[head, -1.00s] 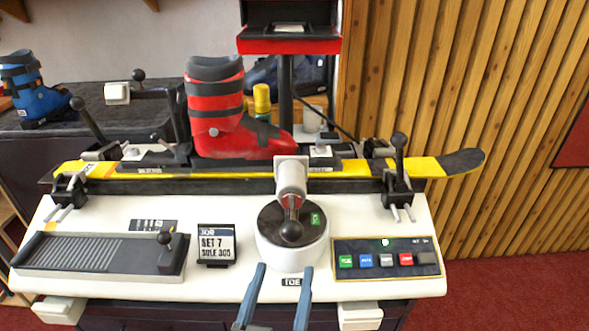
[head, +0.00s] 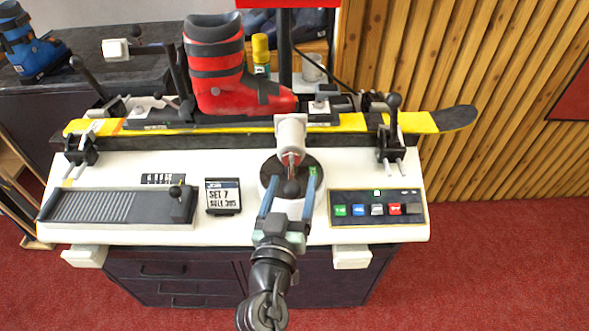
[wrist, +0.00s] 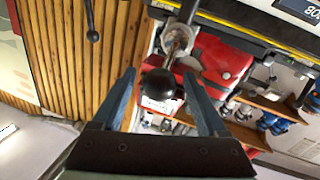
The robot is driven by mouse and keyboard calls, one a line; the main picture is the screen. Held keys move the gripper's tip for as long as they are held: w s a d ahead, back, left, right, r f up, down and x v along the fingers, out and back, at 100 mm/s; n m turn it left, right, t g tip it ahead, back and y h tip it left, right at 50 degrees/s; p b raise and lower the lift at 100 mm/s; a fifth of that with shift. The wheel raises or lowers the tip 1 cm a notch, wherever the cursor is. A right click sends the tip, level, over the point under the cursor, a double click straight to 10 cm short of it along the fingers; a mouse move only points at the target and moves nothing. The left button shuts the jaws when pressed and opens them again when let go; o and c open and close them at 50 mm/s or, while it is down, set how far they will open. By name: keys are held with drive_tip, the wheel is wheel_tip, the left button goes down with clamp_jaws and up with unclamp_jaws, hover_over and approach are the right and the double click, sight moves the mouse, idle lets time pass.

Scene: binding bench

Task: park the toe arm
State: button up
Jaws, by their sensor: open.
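The toe arm (head: 291,132) is a pale metal cylinder on a short stem with a black ball knob (head: 291,188) at the near end. It sits over a round white base with a dark top (head: 268,179) and a green mark at its right. My gripper (head: 292,180) is open, one blue finger on each side of the knob. In the wrist view the black knob (wrist: 160,84) shows between the spread fingertips (wrist: 159,75). I cannot tell whether either finger touches it. The gripper partly hides the base.
A red boot (head: 217,75) stands on a yellow ski (head: 350,123) behind the toe arm, between clamps with black levers. A button panel (head: 377,209) lies to the right, a set card (head: 222,197) and ribbed tray (head: 120,206) to the left. Red floor (head: 480,270) is open at right.

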sight(291, 168)
drive_tip(key=shift+w+d, duration=0.15)
drive_tip(key=shift+w, duration=0.55)
drive_tip(key=shift+w+d, duration=0.15)
drive_tip(key=shift+w, duration=0.55)
clamp_jaws()
idle(0.4)
